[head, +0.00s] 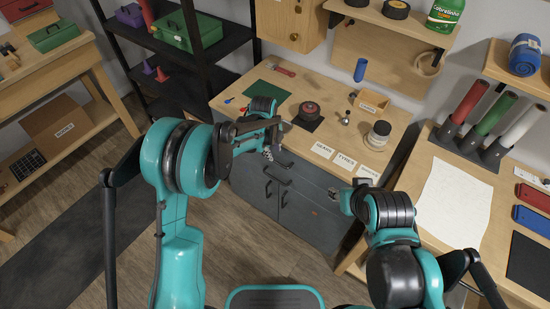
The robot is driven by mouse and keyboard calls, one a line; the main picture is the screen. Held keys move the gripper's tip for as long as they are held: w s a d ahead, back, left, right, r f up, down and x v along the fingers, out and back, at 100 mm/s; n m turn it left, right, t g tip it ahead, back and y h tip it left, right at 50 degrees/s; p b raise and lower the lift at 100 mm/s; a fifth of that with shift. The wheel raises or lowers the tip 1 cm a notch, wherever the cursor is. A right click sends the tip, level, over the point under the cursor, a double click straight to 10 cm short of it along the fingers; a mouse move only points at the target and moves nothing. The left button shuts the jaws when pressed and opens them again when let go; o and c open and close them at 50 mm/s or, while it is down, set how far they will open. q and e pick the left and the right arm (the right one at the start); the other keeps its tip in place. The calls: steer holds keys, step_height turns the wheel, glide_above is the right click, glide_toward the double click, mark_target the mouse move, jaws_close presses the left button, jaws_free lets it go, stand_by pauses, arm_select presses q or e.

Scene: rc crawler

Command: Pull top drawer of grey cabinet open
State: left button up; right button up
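The grey cabinet (318,222) stands under a wooden worktop in the middle of the head view. Its dark front has drawers with dark bar handles. One handle (278,178) shows just below my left gripper. The top drawer's left part is hidden behind my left arm, and its front looks about flush with the cabinet. My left gripper (269,152) points down at the worktop's front edge, close to the top drawer; its fingers are small and partly hidden. I cannot tell whether it touches a handle. My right gripper (341,199) is in front of the cabinet's right side, its fingers unclear.
A second table (443,160) with coloured tubes stands right. A black shelf (215,55) stands behind left. Floor before the cabinet is free.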

mark_target(275, 162)
arm_select(q)
steer(key=f, duration=0.2)
steer(key=f+b, duration=0.1)
steer(key=f, duration=0.1)
steer(key=w+f, duration=0.1)
steer(key=f, duration=0.1)
steer(key=shift+d+f+b, duration=0.1)
steer(key=shift+d+b, duration=0.2)
steer(key=shift+b, duration=0.1)
jaws_close()
